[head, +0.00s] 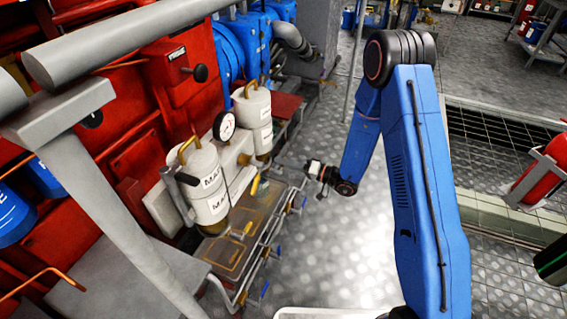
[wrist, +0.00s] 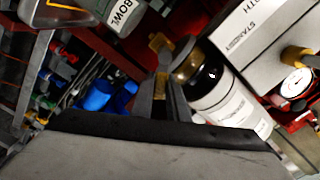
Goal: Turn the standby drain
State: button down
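Two white filter canisters with brass tops stand beside the red engine: a near one (head: 207,188) and a far one (head: 255,118). My gripper (head: 284,163) reaches left toward the far canister's base. In the wrist view, my gripper's dark fingers (wrist: 168,88) are close together, just in front of a brass fitting (wrist: 157,42) with a grey lever. I cannot tell whether they touch or grip it. A white bottle-like canister (wrist: 228,100) is at their right.
A round gauge (head: 224,126) sits between the canisters. A drip tray (head: 235,250) with pipes and blue-handled valves runs below. A grey railing (head: 135,230) crosses the near left. The metal floor (head: 340,240) right of the tray is clear.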

jog(key=shift+f, duration=0.1)
jog(key=m, duration=0.2)
jog(key=f+m, duration=0.1)
jog(key=shift+w+d, duration=0.1)
jog(key=shift+w, duration=0.15)
jog(key=shift+f+m, duration=0.3)
jog(key=shift+m, duration=0.55)
jog(key=shift+f+m, duration=0.3)
jog(key=shift+m, duration=0.55)
jog(key=c, duration=1.7)
grip_release()
jog(key=shift+w, duration=0.1)
jog(key=v, duration=1.7)
jog(key=shift+d, duration=0.2)
